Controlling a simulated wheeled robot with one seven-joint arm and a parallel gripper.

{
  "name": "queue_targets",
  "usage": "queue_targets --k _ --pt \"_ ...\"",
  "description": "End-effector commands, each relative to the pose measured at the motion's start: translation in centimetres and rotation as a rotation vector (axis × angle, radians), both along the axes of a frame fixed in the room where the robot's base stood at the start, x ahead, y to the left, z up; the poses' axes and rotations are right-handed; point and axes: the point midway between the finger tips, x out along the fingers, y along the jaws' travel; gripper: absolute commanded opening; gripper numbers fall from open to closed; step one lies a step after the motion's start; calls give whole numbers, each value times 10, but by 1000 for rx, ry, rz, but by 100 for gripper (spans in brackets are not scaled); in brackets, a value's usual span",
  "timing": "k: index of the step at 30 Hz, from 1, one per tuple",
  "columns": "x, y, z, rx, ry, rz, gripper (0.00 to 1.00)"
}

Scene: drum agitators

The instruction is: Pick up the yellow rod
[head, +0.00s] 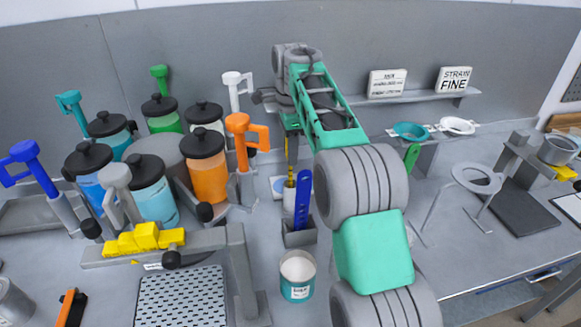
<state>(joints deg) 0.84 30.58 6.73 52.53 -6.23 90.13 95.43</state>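The yellow rod (291,176) is thin and shows only as a short upright piece above a small white cup (288,199), behind the blue spatula. My arm reaches over from the right and bends down at its far end. My gripper (292,158) points down directly above the rod, at or very near its top. The fingers are small and dark here. I cannot tell whether they are open, shut, or touching the rod. The rod's lower part is hidden.
A blue spatula (303,198) stands in a grey holder (299,237) just in front. An orange-handled pump (246,132) and black-lidded jars, one orange (208,178), crowd the left. A white-and-teal can (297,277) stands nearer. A shelf (420,97) runs behind.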

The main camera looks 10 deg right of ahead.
Motion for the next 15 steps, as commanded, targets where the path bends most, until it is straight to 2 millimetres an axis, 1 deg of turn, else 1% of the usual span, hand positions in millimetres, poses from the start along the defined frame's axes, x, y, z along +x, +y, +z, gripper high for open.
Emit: queue_targets --k 1,2,13,15 --pt "0 0 0 0 0 0 32" --pt "0 0 0 0 0 0 30" --pt "0 0 0 0 0 1 0" --pt "0 0 0 0 0 1 0"
